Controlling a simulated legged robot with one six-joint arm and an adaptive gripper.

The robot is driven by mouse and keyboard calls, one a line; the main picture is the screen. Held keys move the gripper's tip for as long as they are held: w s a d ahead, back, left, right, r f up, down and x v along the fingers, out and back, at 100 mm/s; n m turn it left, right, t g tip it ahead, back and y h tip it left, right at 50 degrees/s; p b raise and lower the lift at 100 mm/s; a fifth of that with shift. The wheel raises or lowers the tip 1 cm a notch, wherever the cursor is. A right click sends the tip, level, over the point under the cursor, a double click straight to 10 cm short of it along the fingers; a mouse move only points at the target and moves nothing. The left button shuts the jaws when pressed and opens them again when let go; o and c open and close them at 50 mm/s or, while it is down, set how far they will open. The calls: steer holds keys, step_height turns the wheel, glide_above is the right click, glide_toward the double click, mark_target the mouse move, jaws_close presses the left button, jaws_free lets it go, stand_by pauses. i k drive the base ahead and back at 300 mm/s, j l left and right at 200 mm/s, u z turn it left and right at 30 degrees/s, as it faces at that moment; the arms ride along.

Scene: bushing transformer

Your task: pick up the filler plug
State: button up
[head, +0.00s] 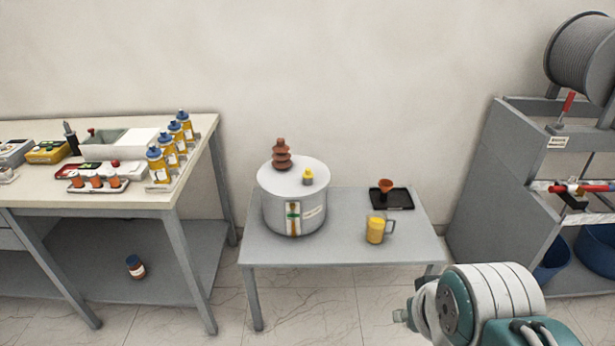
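A small yellow plug with a greyish top, which looks like the filler plug (308,177), stands on the lid of a round grey transformer tank (296,212). It sits to the right of a brown ribbed bushing (281,155). The tank rests on the left part of a low grey table (345,255). My arm shows at the lower right, in front of and below the table's right end, well apart from the plug. A small pale part at its left end may be my gripper (403,315); its fingers cannot be made out.
A jug of yellow liquid (375,230) and a black tray (405,200) with a brown funnel (386,186) stand right of the tank. A workbench (150,200) with several bottles is at left. A grey rack (485,200) with a cable reel (582,58) is at right.

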mark_target(308, 174)
steer(key=i+u, duration=0.15)
steer(key=u, duration=0.35)
steer(key=i+l+u, duration=0.65)
steer(key=i+l, duration=0.45)
steer(key=l, duration=0.15)
steer(key=i+l, duration=0.55)
steer(key=l, duration=0.25)
steer(key=u, duration=0.05)
